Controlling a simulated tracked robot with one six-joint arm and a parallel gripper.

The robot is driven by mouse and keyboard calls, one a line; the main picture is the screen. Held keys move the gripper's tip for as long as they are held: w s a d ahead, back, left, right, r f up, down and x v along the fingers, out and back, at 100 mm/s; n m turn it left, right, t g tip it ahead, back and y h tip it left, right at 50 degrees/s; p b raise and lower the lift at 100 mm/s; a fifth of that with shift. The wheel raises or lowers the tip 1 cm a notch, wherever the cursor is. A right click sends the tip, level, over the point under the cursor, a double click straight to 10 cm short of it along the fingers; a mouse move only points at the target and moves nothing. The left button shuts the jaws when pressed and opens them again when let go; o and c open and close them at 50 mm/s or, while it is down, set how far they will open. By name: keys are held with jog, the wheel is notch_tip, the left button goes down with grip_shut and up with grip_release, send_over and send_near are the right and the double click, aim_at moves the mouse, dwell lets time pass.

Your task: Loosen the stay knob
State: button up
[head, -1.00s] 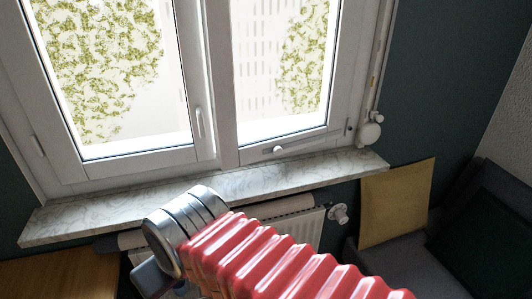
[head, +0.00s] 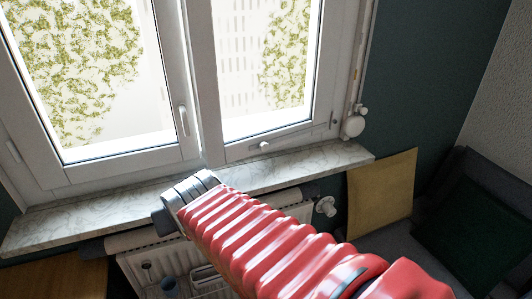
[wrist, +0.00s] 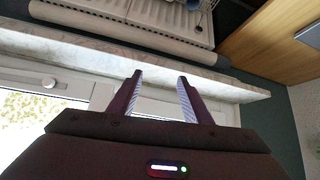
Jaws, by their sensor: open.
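The stay knob (head: 263,146) is a small light round knob on a stay bar along the bottom rail of the right window sash (head: 270,140). In the wrist view, which is upside down, the knob (wrist: 48,83) shows at the left on the white frame. My gripper (wrist: 160,79) is open, with nothing between its two fingers. The fingers point across the window frame toward the sill, to one side of the knob and apart from it. In the head view my red-sleeved arm reaches toward the sill and hides most of the gripper.
A marble sill (head: 310,167) runs below the window, with a white radiator (head: 150,268) under it. A window handle (head: 183,120) is on the left sash. A radiator valve (head: 325,207) and yellow cushion (head: 382,195) are at right. A wooden surface (wrist: 262,40) shows in the wrist view.

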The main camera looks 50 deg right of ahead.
jog(key=w+d+f+m+t+h, duration=0.1)
jog(key=w+d+m+t+h, duration=0.15)
jog(key=d, duration=1.05)
jog(key=m+t+h, duration=0.2)
jog(key=m+t, duration=0.1)
jog(key=m, duration=0.3)
send_near(264, 149)
jog(key=a+f, duration=0.2)
jog(key=a, duration=0.3)
jog(key=s+d+m+t+h, duration=0.1)
jog(key=s+d+m+t, duration=0.1)
jog(key=s, duration=0.3)
jog(key=shift+s+d+f, duration=0.2)
jog(key=shift+s+d, duration=0.1)
jog(key=shift+w+t, duration=0.1)
jog(key=shift+t, duration=0.15)
jog(key=x, duration=1.3)
jog(key=shift+w+d, duration=0.15)
jog(key=shift+w, duration=0.2)
jog(key=shift+c, duration=0.3)
